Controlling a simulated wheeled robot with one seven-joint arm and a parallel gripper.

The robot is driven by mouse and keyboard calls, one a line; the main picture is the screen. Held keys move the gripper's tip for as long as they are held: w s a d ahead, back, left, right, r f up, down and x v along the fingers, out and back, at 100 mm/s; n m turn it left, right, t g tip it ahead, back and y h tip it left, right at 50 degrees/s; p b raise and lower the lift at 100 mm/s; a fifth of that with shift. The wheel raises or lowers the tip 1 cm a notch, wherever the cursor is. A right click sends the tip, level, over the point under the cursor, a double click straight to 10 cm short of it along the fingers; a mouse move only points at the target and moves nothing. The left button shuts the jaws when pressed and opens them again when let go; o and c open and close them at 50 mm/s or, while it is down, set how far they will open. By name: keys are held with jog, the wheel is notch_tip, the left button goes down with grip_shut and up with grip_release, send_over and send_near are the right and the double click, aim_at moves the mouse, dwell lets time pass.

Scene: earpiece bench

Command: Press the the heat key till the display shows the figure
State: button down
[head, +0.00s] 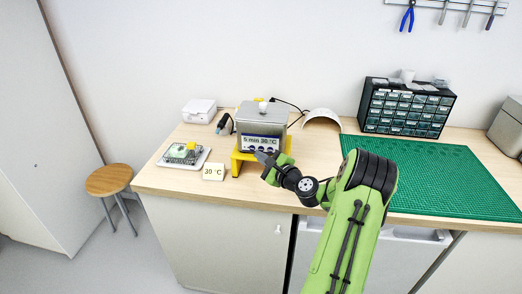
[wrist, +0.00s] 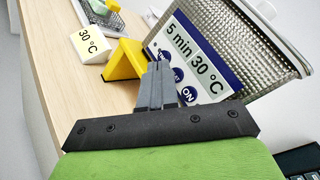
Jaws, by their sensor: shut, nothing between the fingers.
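A row of round blue keys lies below the display; one reads "ON" (wrist: 189,95). The other labels are partly hidden, and I cannot tell which is the heat key. A card (head: 213,172) reading "30 °C" stands in front; it also shows in the wrist view (wrist: 90,45). My gripper (head: 261,157) is shut and empty, its tips at the key row; contact is unclear.
A green mat (head: 440,178) and a drawer cabinet (head: 406,108) are at the right. A stool (head: 110,180) stands left of the bench.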

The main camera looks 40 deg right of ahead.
jog(key=s+a+b, duration=0.1)
jog(key=a, duration=0.1)
jog(key=s+a+b, duration=0.1)
jog(key=s+a, duration=0.1)
dwell(0.3)
dwell(0.6)
